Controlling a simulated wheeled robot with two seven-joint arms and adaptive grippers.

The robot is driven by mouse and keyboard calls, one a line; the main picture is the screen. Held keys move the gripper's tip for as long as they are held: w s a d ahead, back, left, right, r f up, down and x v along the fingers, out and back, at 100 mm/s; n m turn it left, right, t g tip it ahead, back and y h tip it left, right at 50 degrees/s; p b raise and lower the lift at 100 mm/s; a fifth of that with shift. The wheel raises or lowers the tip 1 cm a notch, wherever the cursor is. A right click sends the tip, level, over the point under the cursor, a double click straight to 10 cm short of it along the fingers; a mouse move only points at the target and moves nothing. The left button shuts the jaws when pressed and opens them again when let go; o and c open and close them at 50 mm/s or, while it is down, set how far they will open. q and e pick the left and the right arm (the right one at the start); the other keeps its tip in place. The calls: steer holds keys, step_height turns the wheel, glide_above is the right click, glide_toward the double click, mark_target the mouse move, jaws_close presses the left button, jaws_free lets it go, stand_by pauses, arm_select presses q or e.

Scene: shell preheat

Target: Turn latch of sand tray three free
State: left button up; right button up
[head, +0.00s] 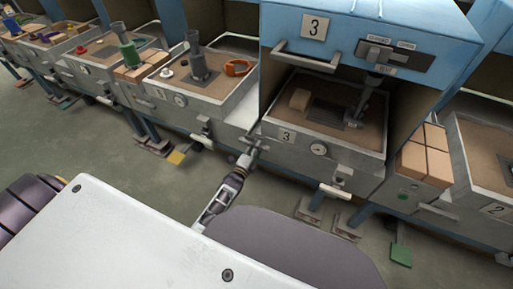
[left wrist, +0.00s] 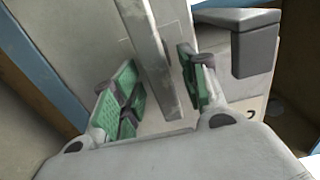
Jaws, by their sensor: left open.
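Sand tray three (head: 335,142) sits in the blue-hooded station marked 3. My left gripper (head: 246,158) is at this latch. In the left wrist view the gripper (left wrist: 161,88) is open. A flat grey latch bar (left wrist: 161,65) stands between its green-padded fingers, with a gap seen on the right side. Whether the left finger touches it I cannot tell. My right gripper is not in view.
The hood door with its handle (head: 305,58) is raised above tray three. A dial gauge (head: 318,149) is on the tray front. Brown blocks (head: 424,154) stand to the right. A grey bracket (left wrist: 254,40) is close to the right finger.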

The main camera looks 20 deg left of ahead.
arm_select(q)
steer(key=s, duration=1.1)
steer(key=shift+s+a, duration=0.15)
steer(key=shift+s, duration=0.05)
steer(key=shift+r, duration=0.1)
stand_by(0.5)
